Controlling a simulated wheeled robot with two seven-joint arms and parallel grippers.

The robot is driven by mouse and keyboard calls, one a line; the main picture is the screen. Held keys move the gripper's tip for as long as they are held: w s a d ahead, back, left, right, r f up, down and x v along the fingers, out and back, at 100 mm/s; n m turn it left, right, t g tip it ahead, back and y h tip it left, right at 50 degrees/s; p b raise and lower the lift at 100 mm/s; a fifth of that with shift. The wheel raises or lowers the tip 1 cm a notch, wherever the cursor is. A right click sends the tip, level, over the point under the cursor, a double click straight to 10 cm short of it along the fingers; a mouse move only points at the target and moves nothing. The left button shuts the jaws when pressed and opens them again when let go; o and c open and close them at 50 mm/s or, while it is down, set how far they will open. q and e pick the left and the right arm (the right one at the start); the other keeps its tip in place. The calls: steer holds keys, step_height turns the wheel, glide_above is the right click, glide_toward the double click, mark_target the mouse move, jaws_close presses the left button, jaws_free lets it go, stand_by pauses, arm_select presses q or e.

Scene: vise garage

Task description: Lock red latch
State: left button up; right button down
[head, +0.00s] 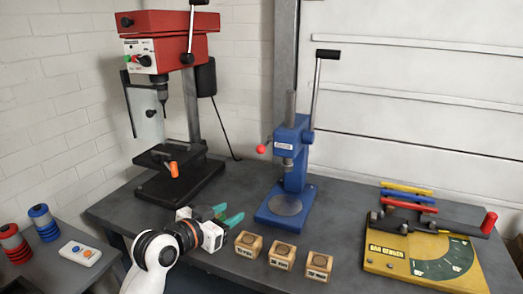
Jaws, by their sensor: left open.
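A small red ball knob (261,149) sticks out on the left side of the blue arbor press (290,170), on a short lever. A red-ended handle (489,222) stands at the right of the yellow bar bender (400,262). I cannot tell which of these red parts is the red latch, or whether it is locked. My left gripper (228,213), with teal fingertips, is open and appears empty. It is low over the bench, left of the press base and apart from both red parts. My right gripper is not in view.
A red drill press (168,45) stands at the back left of the grey bench (232,180). Several wooden blocks (280,255) sit at the front edge. A side table holds red and blue spools (43,222) and a button box (80,254). Colored bars (407,188) lie behind the bender.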

arm_select(q)
steer(key=m+t+h, duration=0.1)
steer(key=t+h, duration=0.1)
glide_toward(258, 151)
steer(key=p+x, duration=0.1)
steer(key=x, duration=1)
steer(key=shift+w+p, duration=0.1)
steer(key=shift+p, duration=0.3)
jaws_close()
